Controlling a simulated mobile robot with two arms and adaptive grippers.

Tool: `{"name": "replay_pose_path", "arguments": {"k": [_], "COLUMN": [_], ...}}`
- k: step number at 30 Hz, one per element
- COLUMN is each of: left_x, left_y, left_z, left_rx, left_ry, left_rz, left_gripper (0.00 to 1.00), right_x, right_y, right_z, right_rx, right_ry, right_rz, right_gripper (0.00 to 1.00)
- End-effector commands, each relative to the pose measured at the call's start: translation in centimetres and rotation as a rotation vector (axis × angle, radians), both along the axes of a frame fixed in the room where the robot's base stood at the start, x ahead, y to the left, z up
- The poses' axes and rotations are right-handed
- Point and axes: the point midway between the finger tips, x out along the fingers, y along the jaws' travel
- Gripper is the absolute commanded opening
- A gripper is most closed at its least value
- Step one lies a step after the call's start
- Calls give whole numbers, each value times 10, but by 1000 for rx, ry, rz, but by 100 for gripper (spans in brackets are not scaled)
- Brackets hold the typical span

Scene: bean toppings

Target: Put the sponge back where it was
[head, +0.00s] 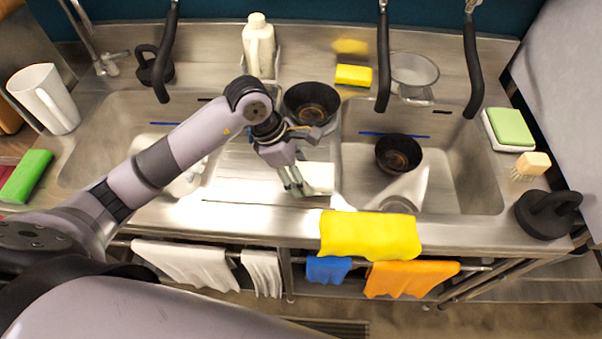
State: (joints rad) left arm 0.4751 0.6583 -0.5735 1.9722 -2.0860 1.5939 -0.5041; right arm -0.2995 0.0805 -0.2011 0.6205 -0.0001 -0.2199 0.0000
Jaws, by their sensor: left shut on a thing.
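My left gripper (297,188) reaches down over the ridged metal strip between the two sink basins, near the front of the counter. It is shut on a pale whitish block (319,177), which may be a sponge; its fingers partly cover it. I cannot tell if the block touches the metal. Other sponges lie around: a yellow sponge (353,76) on the back ledge, a green sponge (27,175) at the far left, and a green and white sponge (508,129) at the right. My right gripper is not in view.
A black bowl (311,103) stands just behind my gripper; another black bowl (398,154) is in the right basin (465,170). A white bottle (258,45) and black taps (383,60) stand behind. A yellow cloth (368,236) hangs over the front edge.

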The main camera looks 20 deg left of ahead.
Motion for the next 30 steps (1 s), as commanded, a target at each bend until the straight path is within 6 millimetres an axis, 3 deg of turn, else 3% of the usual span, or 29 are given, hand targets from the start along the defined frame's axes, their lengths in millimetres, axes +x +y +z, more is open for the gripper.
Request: {"name": "replay_pose_path", "arguments": {"k": [3, 14, 15, 23, 30], "left_x": [-1, 0, 0, 0, 0], "left_y": [-1, 0, 0, 0, 0], "left_z": [-13, -19, -17, -17, -17], "left_rx": [-1, 1, 1, 0, 0], "left_ry": [2, 0, 0, 0, 0], "left_rz": [0, -1, -1, -1, -1], "left_gripper": [28, 28, 56, 74, 74], "right_x": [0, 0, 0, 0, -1], "right_y": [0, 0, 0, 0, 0], "right_z": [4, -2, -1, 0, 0], "right_rx": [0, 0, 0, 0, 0], "right_ry": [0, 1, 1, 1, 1], "right_rz": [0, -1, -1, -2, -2], "right_gripper": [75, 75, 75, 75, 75]}}
